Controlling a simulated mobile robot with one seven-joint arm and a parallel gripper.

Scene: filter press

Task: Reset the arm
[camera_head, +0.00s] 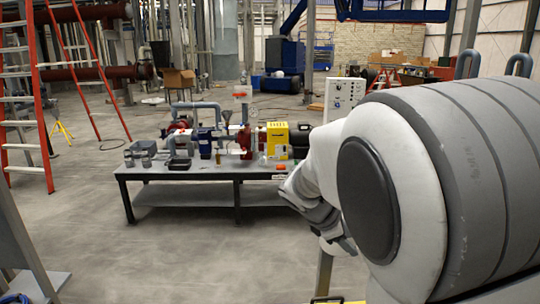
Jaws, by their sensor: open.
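My own white and grey arm (400,190) fills the right side of the camera_head view, its large rounded link close to the camera. Its far part extends left and down past the right end of a workbench. My gripper (342,244) is small and partly hidden behind my arm, at the lower middle right. It is open, and I see nothing held in it. It appears in front of the workbench and apart from it.
The dark workbench (185,174) carries a pump assembly with a yellow box (277,140) and small containers. A white control panel (343,97) stands behind it. A red ladder (40,110) is at left. The floor (220,250) in front is mostly clear.

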